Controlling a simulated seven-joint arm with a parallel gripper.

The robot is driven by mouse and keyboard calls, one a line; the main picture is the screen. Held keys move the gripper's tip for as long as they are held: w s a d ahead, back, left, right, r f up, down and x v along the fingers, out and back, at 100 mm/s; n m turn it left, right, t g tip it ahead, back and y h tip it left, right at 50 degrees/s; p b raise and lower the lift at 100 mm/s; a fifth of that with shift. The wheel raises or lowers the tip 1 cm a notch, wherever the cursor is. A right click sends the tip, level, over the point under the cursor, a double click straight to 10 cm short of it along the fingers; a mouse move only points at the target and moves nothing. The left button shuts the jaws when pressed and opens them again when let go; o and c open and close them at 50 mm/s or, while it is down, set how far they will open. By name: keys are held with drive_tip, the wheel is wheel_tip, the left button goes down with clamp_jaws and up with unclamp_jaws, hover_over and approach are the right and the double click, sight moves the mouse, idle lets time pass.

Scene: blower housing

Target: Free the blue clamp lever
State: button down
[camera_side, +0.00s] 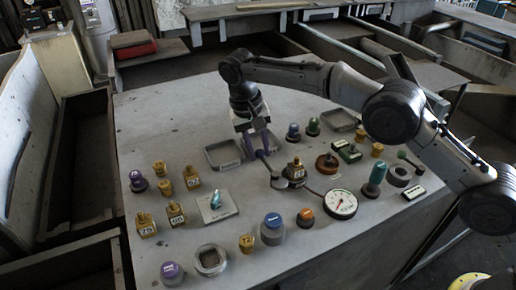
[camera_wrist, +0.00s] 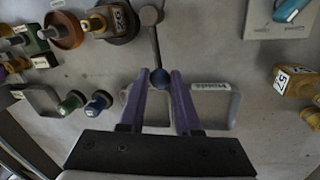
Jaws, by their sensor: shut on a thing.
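The clamp lever is a grey rod with a dark blue ball knob (camera_wrist: 160,78) at one end. Its other end meets a round grey hub (camera_wrist: 149,15) in the wrist view. In the side view the rod (camera_side: 268,164) runs from my gripper down to the hub beside a brass part. My gripper (camera_side: 259,150) has purple fingers, also seen in the wrist view (camera_wrist: 160,82). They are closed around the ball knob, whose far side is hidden. Whether the clamp is loose cannot be told.
An empty shallow tray (camera_side: 224,154) lies left of my gripper, and another tray (camera_side: 340,121) lies behind. A dial gauge (camera_side: 340,204), an orange knob (camera_side: 305,217) and a brass part (camera_side: 295,170) stand near the lever. A teal switch plate (camera_side: 217,206) lies front left.

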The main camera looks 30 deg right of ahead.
drive_tip(key=shift+w+r, duration=0.1)
drive_tip(key=shift+r, duration=0.05)
drive_tip(key=c, duration=0.6)
unclamp_jaws()
drive_tip(key=shift+r, duration=0.15)
drive_tip(key=r, duration=0.3)
drive_tip(key=shift+s+d+r, duration=0.15)
drive_tip(key=shift+s, duration=0.1)
drive_tip(key=s+d+r, duration=0.2)
drive_tip(key=s+r, duration=0.1)
drive_tip(key=s, duration=0.1)
drive_tip(key=s+d+r, duration=0.1)
drive_tip(key=s+r, duration=0.2)
drive_tip(key=s, duration=0.1)
drive_tip(key=s+d+r, duration=0.2)
drive_tip(key=s+r, duration=0.1)
drive_tip(key=s, duration=0.1)
drive_tip(key=shift+s+d+r, duration=0.1)
drive_tip(key=shift+s+d, duration=0.05)
drive_tip(key=shift+d, duration=0.2)
